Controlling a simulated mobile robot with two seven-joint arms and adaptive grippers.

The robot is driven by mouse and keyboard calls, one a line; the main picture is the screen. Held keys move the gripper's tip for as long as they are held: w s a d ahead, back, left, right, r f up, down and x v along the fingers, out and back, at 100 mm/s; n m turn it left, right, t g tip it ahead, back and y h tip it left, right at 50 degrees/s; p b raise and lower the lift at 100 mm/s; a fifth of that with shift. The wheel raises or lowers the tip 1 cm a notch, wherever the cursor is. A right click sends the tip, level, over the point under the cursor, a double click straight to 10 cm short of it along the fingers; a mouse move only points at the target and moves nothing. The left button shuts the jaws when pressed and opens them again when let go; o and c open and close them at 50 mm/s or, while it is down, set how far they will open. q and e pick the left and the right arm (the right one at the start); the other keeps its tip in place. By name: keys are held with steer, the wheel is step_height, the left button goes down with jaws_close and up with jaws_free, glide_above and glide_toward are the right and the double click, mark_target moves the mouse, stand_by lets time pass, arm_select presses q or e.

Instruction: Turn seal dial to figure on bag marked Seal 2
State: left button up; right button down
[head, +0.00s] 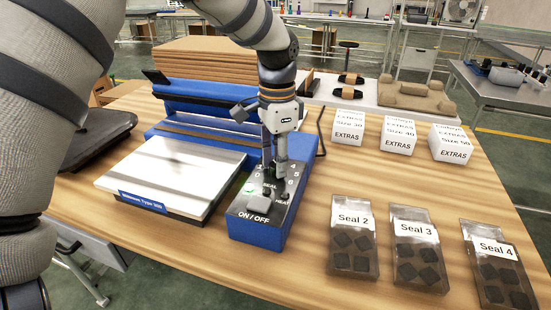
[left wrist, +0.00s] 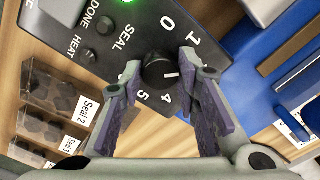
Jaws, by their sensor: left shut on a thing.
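The seal dial (left wrist: 158,72) is a round black knob with a white pointer line, on the sealer's blue and black control panel (head: 257,229). In the left wrist view its line points right, between the figures 1 and 4; my finger hides the figures there. My left gripper (left wrist: 160,65) has its fingertips on either side of the knob and is shut on it. In the head view my left gripper (head: 277,178) reaches down over the panel and partly hides the dial. The bag marked Seal 2 (head: 353,219) stands right of the panel, holding several dark pieces. My right gripper is not visible.
Bags marked Seal 3 (head: 415,230) and Seal 4 (head: 494,247) stand farther right. White EXTRAS boxes (head: 348,128) are behind them. The sealer's pale plate (head: 165,175) lies left of the panel. A green light (left wrist: 127,2) glows near SEAL. Bare tabletop separates panel and bags.

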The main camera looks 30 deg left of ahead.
arm_select(q)
steer(key=shift+m, duration=0.7)
steer(key=o, duration=1.2)
step_height(320, 180, up, 12)
